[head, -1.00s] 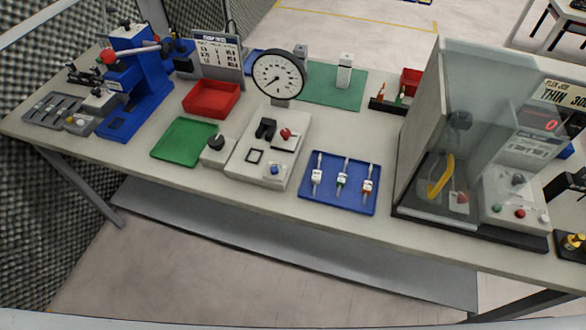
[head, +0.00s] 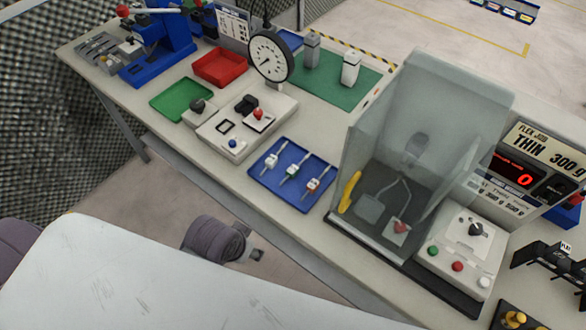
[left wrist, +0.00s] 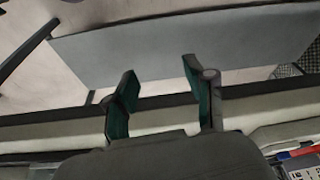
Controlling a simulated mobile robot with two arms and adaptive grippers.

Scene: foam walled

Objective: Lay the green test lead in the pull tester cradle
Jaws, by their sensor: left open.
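The green test lead (head: 291,172) lies in the middle of the blue tray (head: 265,188), between a white lead (head: 271,159) and a red lead (head: 314,185). The beige bench unit with a dial gauge (head: 270,56) seems to be the pull tester (head: 233,118). It has a black holder (head: 246,104) on top, which looks like the cradle. My left gripper (left wrist: 162,92) is open and empty in the left wrist view, over the bench's front edge. Part of my left arm (head: 220,240) shows in the head view, in front of the bench. My right gripper is not in view.
A clear-walled enclosure (head: 425,110) stands right of the blue tray, with a control box (head: 462,245) beside it. Left of the tester are a green tray (head: 180,99) and a red bin (head: 221,68). A green mat (head: 330,88) with upright blocks lies behind.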

